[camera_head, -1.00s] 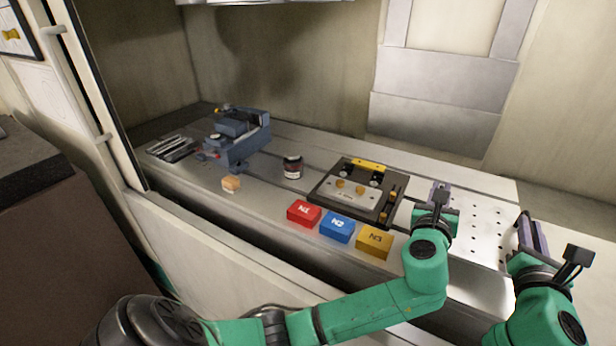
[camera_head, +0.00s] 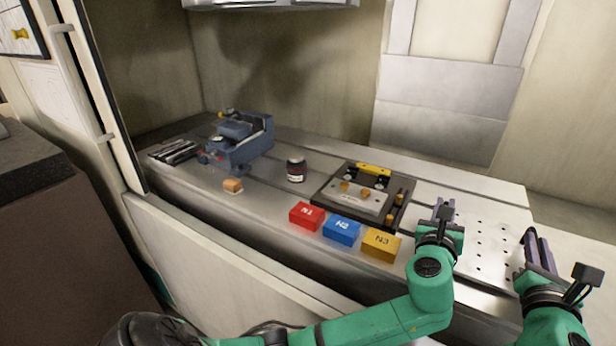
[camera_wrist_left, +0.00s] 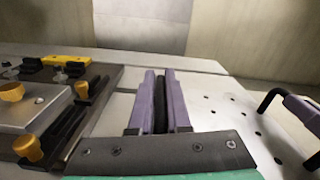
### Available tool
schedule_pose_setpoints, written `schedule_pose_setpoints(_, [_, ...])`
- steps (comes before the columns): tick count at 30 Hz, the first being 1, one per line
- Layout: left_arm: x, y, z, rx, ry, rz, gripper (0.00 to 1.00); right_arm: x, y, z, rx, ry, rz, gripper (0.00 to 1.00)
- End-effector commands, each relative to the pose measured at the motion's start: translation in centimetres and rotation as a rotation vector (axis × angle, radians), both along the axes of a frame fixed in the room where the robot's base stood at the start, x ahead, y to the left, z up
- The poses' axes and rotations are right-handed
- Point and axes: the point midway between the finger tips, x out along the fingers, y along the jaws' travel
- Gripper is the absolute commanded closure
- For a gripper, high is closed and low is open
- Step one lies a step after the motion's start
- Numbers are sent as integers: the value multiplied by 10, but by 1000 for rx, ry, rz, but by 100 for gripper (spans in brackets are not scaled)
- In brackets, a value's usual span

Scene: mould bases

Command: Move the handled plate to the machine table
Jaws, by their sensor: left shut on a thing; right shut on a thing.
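The handled plate (camera_head: 487,248) is a pale metal sheet with rows of holes, at the right of the head view. It also fills the right of the left wrist view (camera_wrist_left: 225,110), where a black bar handle (camera_wrist_left: 288,97) rises at its right side. My left gripper (camera_head: 443,210) is shut at the plate's left side, its purple fingers (camera_wrist_left: 161,80) closed around a black handle. My right gripper (camera_head: 539,243) is shut at the right side; its grip is hard to see. The machine table (camera_head: 270,203) is the long grey slotted surface. I cannot tell whether the plate touches it.
Left of the plate lie a dark mould base (camera_head: 362,195) and red (camera_head: 306,215), blue (camera_head: 341,230) and yellow (camera_head: 381,243) blocks. Further left are a dark jar (camera_head: 296,170), a small orange block (camera_head: 233,186), a blue vise (camera_head: 240,140) and metal bars (camera_head: 174,152).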

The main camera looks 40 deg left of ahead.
Motion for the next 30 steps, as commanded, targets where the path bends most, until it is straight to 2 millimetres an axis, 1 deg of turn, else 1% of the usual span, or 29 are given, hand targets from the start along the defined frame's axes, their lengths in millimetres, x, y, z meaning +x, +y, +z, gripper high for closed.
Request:
schedule_pose_setpoints(1, [0,-5,-7,-2,-6,-11,100,-2,6,-6,5,-6,16,100])
schedule_pose_setpoints(2, [0,-4,-10,-2,-6,-11,100,-2,6,-9,5,-6,16,100])
schedule_pose_setpoints(3, [0,-4,-12,-3,-2,-11,81,-2,6,-11,5,-2,15,80])
schedule_pose_setpoints(5, [0,-4,-8,-2,-1,-10,58,-2,5,-7,4,-2,14,57])
schedule_pose_setpoints(6, [0,-4,-8,-2,-1,-9,54,-2,5,-7,3,-2,13,54])
schedule_pose_setpoints(14, [0,-2,-8,-1,0,-4,54,-1,2,-8,1,-1,5,54])
schedule_pose_setpoints(17, [-7,-3,-9,0,1,-4,54,-1,1,-8,1,-1,4,54])
schedule_pose_setpoints(20, [-24,-7,-9,-1,2,-5,54,0,1,-8,1,0,3,54])
schedule_pose_setpoints(27, [-89,-20,-9,-1,2,-6,54,0,1,-8,0,0,2,54])
schedule_pose_setpoints(30, [-107,-24,-8,-2,0,-6,54,0,1,-8,0,0,1,54])
